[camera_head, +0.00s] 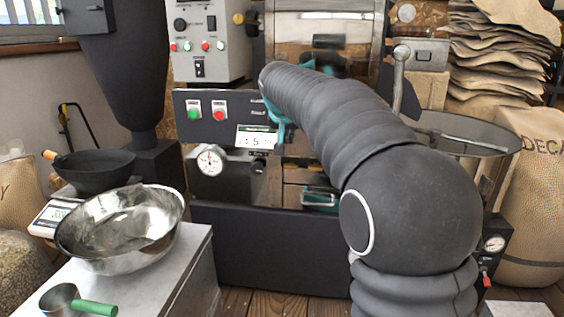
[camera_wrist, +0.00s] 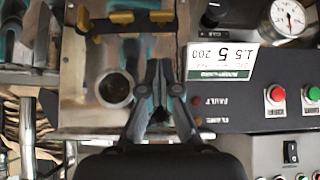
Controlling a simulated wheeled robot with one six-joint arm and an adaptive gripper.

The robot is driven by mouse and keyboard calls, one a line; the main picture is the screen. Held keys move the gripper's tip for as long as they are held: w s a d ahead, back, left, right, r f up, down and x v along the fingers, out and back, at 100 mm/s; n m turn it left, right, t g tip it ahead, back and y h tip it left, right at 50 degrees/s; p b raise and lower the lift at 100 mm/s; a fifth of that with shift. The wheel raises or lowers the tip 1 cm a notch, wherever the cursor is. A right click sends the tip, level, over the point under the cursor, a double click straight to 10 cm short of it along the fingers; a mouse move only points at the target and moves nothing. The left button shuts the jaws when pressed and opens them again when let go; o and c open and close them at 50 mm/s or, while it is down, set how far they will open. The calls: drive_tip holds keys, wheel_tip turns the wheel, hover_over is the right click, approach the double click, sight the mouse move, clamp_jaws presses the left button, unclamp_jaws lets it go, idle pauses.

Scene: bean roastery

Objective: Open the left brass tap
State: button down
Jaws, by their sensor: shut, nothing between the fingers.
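Two brass pieces, which look like the taps, show at the top of the wrist view, where the picture is upside down. The one on the picture's right (camera_wrist: 161,16) matches the left side as the head view sees it; the other brass piece (camera_wrist: 122,17) is beside it. My gripper (camera_wrist: 158,66) is shut and empty, its fingertips below and apart from the brass pieces in the picture. A teal surface lies behind the fingers. In the head view my arm hides the gripper and the taps.
A dark panel with red and green buttons (camera_head: 206,115) and a white sign (camera_head: 256,137) stands left of my arm. A pressure gauge (camera_head: 210,160) is below it. A steel bowl (camera_head: 120,222) and a green-handled scoop (camera_head: 62,300) are on the left bench. A round metal bin (camera_head: 460,135) is right.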

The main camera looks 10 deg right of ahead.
drive_tip(key=w, duration=0.4)
drive_tip(key=shift+w+a+f, duration=0.1)
drive_tip(key=shift+a+f, duration=0.15)
drive_tip(key=shift+a, duration=0.15)
hover_over(287, 163)
drive_tip(key=s, duration=0.3)
wheel_tip(287, 163, down, 7)
drive_tip(key=f, duration=0.1)
drive_tip(key=f+b, duration=0.1)
drive_tip(key=f, duration=0.1)
drive_tip(key=shift+w+a, duration=0.3)
drive_tip(key=shift+a, duration=0.1)
drive_tip(key=shift+f+b, duration=0.3)
drive_tip(key=shift+f, duration=0.25)
